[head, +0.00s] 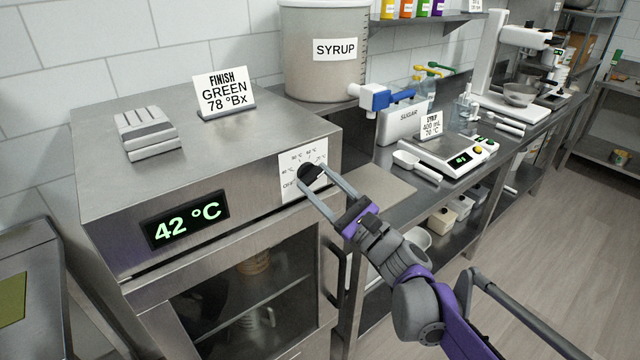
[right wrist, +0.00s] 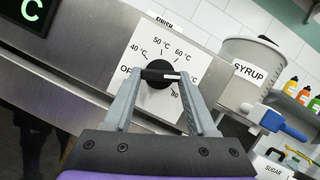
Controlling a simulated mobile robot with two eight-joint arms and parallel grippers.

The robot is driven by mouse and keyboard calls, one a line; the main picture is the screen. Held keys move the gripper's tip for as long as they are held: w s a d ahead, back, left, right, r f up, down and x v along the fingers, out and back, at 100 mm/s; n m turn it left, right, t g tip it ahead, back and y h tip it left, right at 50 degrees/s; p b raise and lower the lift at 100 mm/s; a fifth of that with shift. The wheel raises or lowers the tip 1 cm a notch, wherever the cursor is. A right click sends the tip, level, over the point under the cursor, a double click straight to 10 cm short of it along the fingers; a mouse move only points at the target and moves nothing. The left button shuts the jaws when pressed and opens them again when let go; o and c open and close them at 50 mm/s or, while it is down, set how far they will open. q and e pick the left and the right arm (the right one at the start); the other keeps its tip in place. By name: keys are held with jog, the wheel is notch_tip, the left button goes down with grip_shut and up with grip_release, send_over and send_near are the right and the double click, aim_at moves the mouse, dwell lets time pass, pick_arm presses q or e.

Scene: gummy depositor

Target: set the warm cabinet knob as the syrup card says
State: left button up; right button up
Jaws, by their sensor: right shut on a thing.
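The black warm cabinet knob (head: 311,174) sits on a white dial plate (head: 290,160) on the cabinet front. My right gripper (head: 316,171) is shut on it, one finger on each side. In the right wrist view the knob (right wrist: 159,80) has a white mark pointing right, towards the right finger, which hides part of the scale. Readable marks are 40, 50, 60 and 80 °C, with OFF partly covered. The cabinet display (head: 187,219) reads 42 °C. The small syrup card (head: 431,124) shows 400 mL and a temperature that looks like 70 °C, but blurred. My left gripper is not in view.
A FINISH GREEN 78 °Bx card (head: 224,94) and a pale ridged block (head: 147,132) stand on the cabinet (head: 110,180). The SYRUP tank (head: 322,75) with a blue valve stands behind. A scale (head: 450,152) and scoop (head: 417,166) lie right. The cabinet handle (head: 334,272) is below my gripper.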

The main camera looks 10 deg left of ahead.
dwell(0.4)
jog(key=o, duration=1.4)
jog(key=shift+c, duration=0.2)
jog(key=shift+d, duration=0.1)
jog(key=b+v, duration=0.1)
jog(key=v, duration=0.9)
jog(key=shift+s+d, duration=0.25)
jog(key=shift+f, duration=0.1)
